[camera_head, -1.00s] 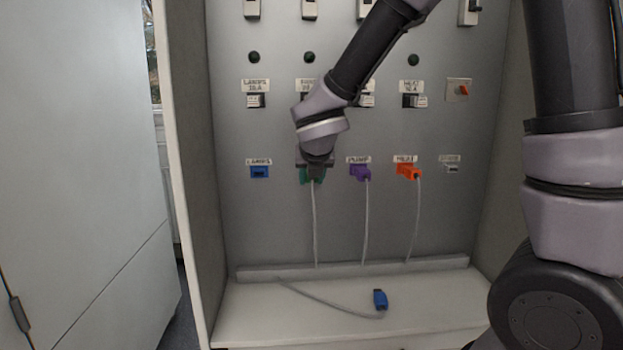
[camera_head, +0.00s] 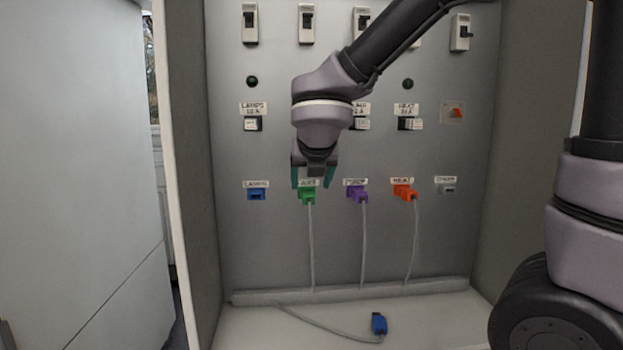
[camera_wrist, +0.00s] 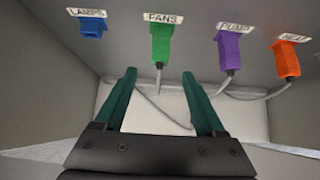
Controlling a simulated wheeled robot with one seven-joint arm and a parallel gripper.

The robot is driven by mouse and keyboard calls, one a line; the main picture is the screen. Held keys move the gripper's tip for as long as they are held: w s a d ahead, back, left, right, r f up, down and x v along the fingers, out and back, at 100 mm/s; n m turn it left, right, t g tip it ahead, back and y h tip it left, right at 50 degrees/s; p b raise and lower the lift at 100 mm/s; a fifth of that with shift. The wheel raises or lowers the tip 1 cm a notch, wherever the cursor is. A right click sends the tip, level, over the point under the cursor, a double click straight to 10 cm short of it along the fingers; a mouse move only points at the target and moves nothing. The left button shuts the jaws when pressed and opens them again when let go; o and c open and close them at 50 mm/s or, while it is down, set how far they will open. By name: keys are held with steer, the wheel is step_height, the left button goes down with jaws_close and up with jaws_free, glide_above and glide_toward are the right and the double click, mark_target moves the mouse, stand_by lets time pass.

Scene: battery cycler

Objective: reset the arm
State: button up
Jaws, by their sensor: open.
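My gripper (camera_head: 313,180) is open and empty, with teal fingers, in front of the panel just at the green plug. The green plug (camera_head: 307,197) sits in the socket labelled FANS, and its grey cord hangs down. In the wrist view the green plug (camera_wrist: 161,44) is beyond the two spread fingertips (camera_wrist: 160,85), with nothing between the fingers. The upper arm links hide part of the panel above the gripper.
A purple plug (camera_head: 358,194) and an orange plug (camera_head: 404,191) are in their sockets to the right. The blue LAMPS socket (camera_head: 257,194) is at left. A loose blue plug (camera_head: 379,323) lies on the shelf (camera_head: 440,318). Side walls (camera_head: 190,180) flank the panel.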

steer(key=s+d+r+m+g+h, duration=0.1)
steer(key=s+d+r+m, duration=0.1)
steer(key=d+m, duration=0.75)
steer(key=s+d+r+m+g, duration=0.1)
steer(key=s+d+m, duration=0.2)
steer(key=d+m, duration=0.65)
steer(key=s+d+r+m+y, duration=0.1)
steer(key=s+m, duration=0.2)
steer(key=m, duration=0.8)
steer(key=s+d+r+m+y, duration=0.1)
steer(key=s+d+r+m, duration=0.1)
steer(key=m, duration=0.8)
steer(key=shift+s+m+y, duration=0.3)
steer(key=shift+s+m, duration=0.1)
steer(key=shift+s, duration=0.35)
